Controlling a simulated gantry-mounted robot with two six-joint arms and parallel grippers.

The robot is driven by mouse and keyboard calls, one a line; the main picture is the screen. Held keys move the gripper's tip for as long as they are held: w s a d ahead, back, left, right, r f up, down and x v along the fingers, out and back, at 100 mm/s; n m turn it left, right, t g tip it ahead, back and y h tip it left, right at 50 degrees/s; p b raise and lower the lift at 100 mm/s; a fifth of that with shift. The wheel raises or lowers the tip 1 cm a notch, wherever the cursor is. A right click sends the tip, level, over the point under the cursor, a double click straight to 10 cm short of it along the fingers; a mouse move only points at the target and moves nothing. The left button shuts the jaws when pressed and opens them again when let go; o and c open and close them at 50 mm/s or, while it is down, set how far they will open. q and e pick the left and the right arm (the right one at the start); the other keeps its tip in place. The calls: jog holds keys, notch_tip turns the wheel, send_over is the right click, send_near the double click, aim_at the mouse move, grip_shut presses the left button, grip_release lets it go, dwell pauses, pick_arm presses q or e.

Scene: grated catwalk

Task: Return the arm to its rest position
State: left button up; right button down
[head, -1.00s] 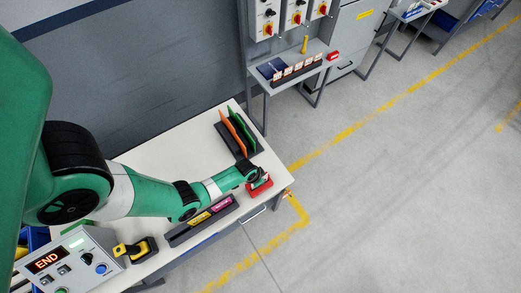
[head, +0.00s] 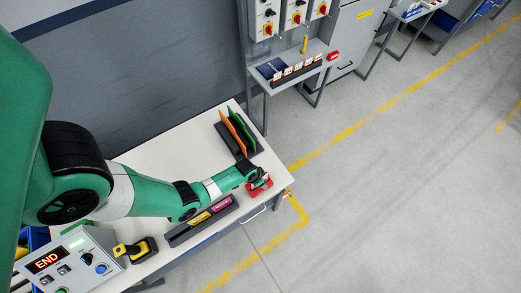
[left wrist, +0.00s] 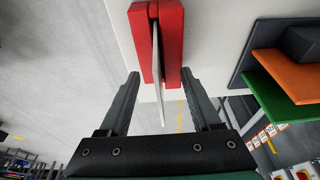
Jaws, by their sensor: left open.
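My left arm reaches in from the left over the white table (head: 190,140). My left gripper (head: 262,178) is small and partly hidden at the arm's end, near the table's right end. In the left wrist view the left gripper (left wrist: 160,75) is open, its two dark fingers apart. A red slotted block (left wrist: 172,40) lies beyond the fingertips, with a thin pale plate (left wrist: 158,60) upright in its slot. The plate's edge reaches between the fingers, with room on both sides. The red block (head: 261,187) also shows under the gripper in the head view. My right gripper is not in view.
A dark rack (head: 246,146) holds an orange plate (head: 234,132) and a green plate (head: 243,130) behind the gripper. A dark tray (head: 190,232) with yellow and pink labels, a yellow tool (head: 127,250) and a control box (head: 72,262) reading END stand along the front.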

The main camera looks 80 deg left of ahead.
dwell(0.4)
